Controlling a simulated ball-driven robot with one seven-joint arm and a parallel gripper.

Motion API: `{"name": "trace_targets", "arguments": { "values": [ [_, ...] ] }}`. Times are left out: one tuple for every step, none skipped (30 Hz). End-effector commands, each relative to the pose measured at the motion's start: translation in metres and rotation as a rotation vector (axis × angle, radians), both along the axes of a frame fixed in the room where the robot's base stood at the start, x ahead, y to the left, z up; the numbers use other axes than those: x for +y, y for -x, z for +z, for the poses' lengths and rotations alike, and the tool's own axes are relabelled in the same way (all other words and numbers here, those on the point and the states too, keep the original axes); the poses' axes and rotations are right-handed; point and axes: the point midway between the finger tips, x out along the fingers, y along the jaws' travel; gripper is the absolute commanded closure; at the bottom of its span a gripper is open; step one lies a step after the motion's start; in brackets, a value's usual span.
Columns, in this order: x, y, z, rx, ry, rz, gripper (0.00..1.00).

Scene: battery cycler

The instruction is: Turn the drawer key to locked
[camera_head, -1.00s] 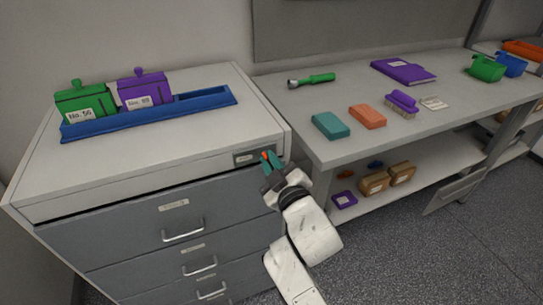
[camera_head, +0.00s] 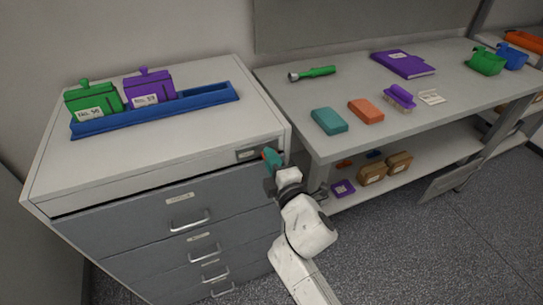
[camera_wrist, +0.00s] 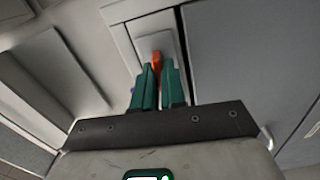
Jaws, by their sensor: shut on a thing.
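The drawer key is the orange piece (camera_wrist: 156,60) in the wrist view, set at a pale lock plate (camera_wrist: 170,44). My gripper (camera_wrist: 158,72) has teal fingers shut on the key, one on each side of it. In the head view my gripper (camera_head: 270,156) is at the upper right corner of the drawer cabinet (camera_head: 120,225), beside a small labelled plate (camera_head: 247,153). There the fingers hide the key. I cannot read the key's lock position.
Several grey drawers with handles (camera_head: 190,222) lie below. A blue tray (camera_head: 150,114) with a green box (camera_head: 95,102) and a purple box (camera_head: 150,87) stands on top. A workbench (camera_head: 350,95) is to the right; open floor (camera_head: 420,250) lies in front.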

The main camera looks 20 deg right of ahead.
Motion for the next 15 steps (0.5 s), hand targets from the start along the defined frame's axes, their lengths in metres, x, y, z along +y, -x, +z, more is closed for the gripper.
{"name": "trace_targets", "arguments": {
  "values": [
    [0.0008, 0.0002, -0.0004, 0.002, 0.02, 0.001, 1.0],
    [0.0008, 0.0002, -0.0005, 0.002, 0.032, 0.002, 1.0],
    [0.001, 0.0002, -0.0006, 0.002, 0.046, 0.002, 1.0],
    [0.001, 0.0002, -0.0007, 0.002, 0.056, 0.002, 1.0],
    [0.001, 0.0002, -0.0008, 0.002, 0.064, 0.002, 1.0],
    [0.001, 0.0002, -0.0011, 0.002, 0.073, 0.002, 1.0],
    [0.001, 0.0002, -0.0012, 0.002, 0.079, 0.002, 1.0],
    [0.001, 0.0002, -0.0014, 0.002, 0.084, 0.002, 1.0],
    [0.001, 0.0002, -0.0016, 0.003, 0.089, 0.002, 1.0],
    [0.001, 0.0002, -0.0017, 0.003, 0.092, 0.002, 1.0],
    [0.0011, 0.0002, -0.0018, 0.003, 0.095, 0.002, 1.0],
    [0.001, 0.0002, -0.0019, 0.003, 0.098, 0.002, 1.0],
    [0.0011, 0.0002, -0.0019, 0.003, 0.099, 0.002, 1.0],
    [0.0011, 0.0002, -0.002, 0.003, 0.1, 0.002, 1.0],
    [0.0011, 0.0002, -0.002, 0.003, 0.101, 0.002, 1.0]
  ]
}}
